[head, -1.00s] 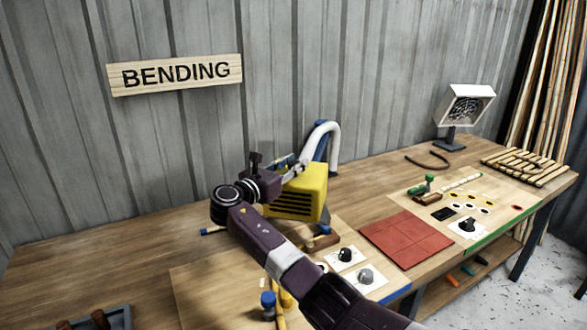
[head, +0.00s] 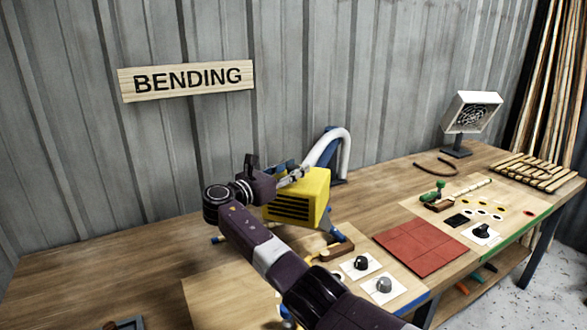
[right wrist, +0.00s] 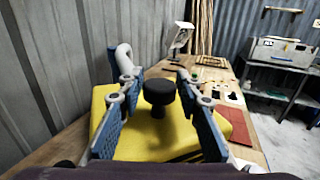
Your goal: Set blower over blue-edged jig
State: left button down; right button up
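The blower (head: 300,198) is a yellow box with dark vents, a white hose and blue supports, standing towards the back of the bench. In the right wrist view its yellow top (right wrist: 150,140) fills the lower middle, with a black knob (right wrist: 160,93) on it. My right gripper (right wrist: 158,100) is open, its blue-padded fingers on either side of the knob with gaps showing. In the head view this gripper (head: 282,178) is at the blower's top. The blue-edged jig (head: 410,304) is the board in front of the blower, partly hidden by my right arm. My left gripper is out of view.
A red mat (head: 425,246) separates the blue-edged board from a green-edged board (head: 515,232). A wooden-handled piece (head: 335,253) and knobs on white plates (head: 384,286) lie near the blower. A heater on a stand (head: 470,112) is at the back right.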

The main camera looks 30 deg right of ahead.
jog(key=shift+o, duration=1.1)
jog(key=shift+r, duration=0.1)
jog(key=shift+a, duration=0.15)
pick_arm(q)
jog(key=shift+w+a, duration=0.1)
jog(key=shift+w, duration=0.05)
pick_arm(e)
jog(key=v, duration=1.1)
jog(key=shift+a, duration=0.4)
jog(key=shift+s, duration=0.1)
